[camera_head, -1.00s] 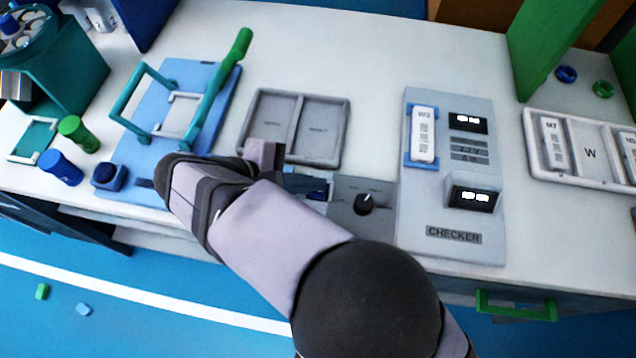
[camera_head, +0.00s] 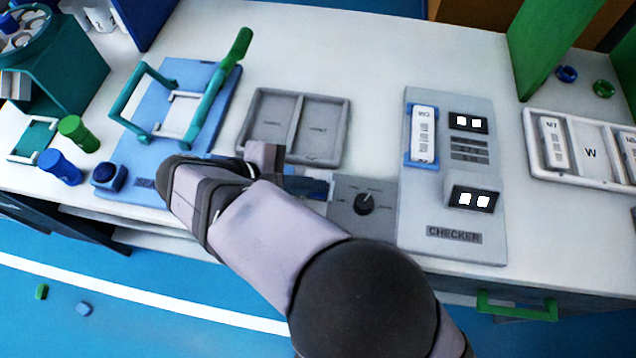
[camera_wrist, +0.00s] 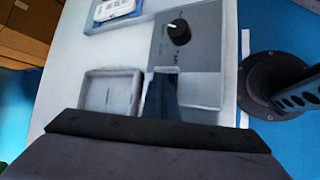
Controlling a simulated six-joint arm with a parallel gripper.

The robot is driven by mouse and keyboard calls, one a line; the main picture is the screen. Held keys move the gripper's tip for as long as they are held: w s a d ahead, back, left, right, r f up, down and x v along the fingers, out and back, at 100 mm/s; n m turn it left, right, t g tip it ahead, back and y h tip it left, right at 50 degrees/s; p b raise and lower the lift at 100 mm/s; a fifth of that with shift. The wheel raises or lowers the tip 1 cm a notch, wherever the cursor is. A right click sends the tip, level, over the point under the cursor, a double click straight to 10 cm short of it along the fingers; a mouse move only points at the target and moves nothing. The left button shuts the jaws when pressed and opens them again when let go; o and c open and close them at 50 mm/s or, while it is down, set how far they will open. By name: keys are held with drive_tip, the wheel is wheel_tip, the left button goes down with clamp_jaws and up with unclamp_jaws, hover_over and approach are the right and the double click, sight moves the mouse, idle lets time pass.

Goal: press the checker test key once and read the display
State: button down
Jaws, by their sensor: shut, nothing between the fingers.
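The checker (camera_head: 420,215) is a grey panel at right of centre in the head view. It carries a white labelled module (camera_head: 423,135) in a blue cradle. Its upper display (camera_head: 468,122) and lower display (camera_head: 471,199) each show two lit white blocks, too coarse to read as digits. I cannot pick out the test key for certain. My gripper shows as a dark shape along the bottom of the wrist view (camera_wrist: 160,135); it is shut and empty. In the head view my arm hides most of it, left of the checker and apart from it.
A grey box with a black knob (camera_head: 364,203) adjoins the checker's left side. A two-part grey tray (camera_head: 243,140) lies behind my arm. A blue fixture (camera_head: 165,85) with green handles stands left. A white tray (camera_head: 532,176) lies right. The table behind the checker is clear.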

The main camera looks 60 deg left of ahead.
drive_tip(key=shift+r, duration=0.1)
idle(0.3)
drive_tip(key=shift+r+p, duration=0.65)
drive_tip(key=shift+p, duration=0.25)
wheel_tip(320, 180, up, 5)
drive_tip(key=p, duration=0.4)
drive_tip(key=shift+p, duration=0.35)
idle(0.4)
